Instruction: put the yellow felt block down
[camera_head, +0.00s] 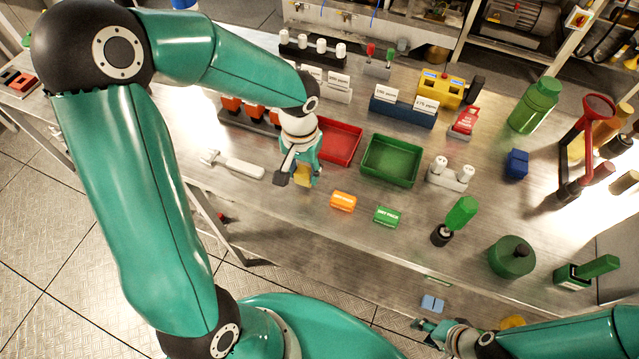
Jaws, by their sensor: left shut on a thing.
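The yellow felt block (303,174) is between the fingers of my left gripper (299,178), which is shut on it. Only part of the block shows. The gripper points down over the steel bench (260,205), left of an orange block (343,201). I cannot tell whether the yellow block touches the bench top. My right gripper (424,327) is at the bottom of the view, near a small blue block (432,303); its fingers are too small to tell open from shut.
A red tray (338,140) and a green tray (391,160) stand behind the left gripper. A green labelled block (387,216) lies right of the orange one. A white tool (232,164) lies to the left. The bench's front edge is close.

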